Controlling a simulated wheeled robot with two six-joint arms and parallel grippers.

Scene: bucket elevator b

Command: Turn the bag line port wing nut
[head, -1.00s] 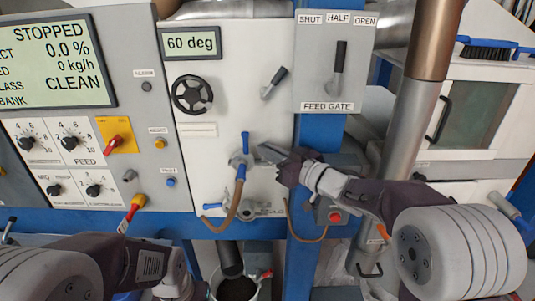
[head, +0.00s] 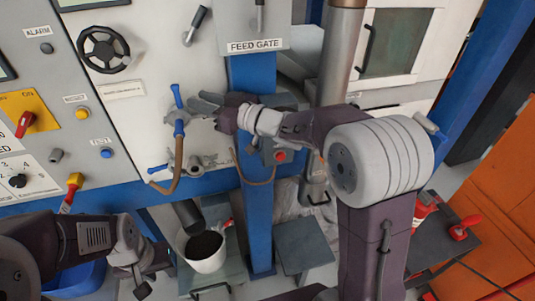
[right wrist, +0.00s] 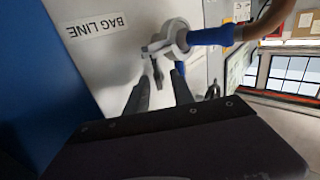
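The bag line port (right wrist: 175,38) is on the white panel, with a blue-cuffed hose (right wrist: 212,36) running off to the right in the right wrist view. A pale grey lug (right wrist: 155,46), probably part of the wing nut, sticks out at its left. In the head view the port is mostly hidden behind my right gripper (head: 207,104), beside the blue-ended brown hose (head: 179,150). My right gripper's two fingers (right wrist: 163,82) are apart, with tips just short of the port; nothing is clearly held between them. My left gripper (head: 141,275) hangs low, away from the panel; its jaw opening is unclear.
A "BAG LINE" label (right wrist: 94,24) is beside the port. A handwheel (head: 103,49) and the feed gate plate (head: 255,46) are above. A blue post (head: 258,215) stands right of the port. A white bucket (head: 205,251) sits below.

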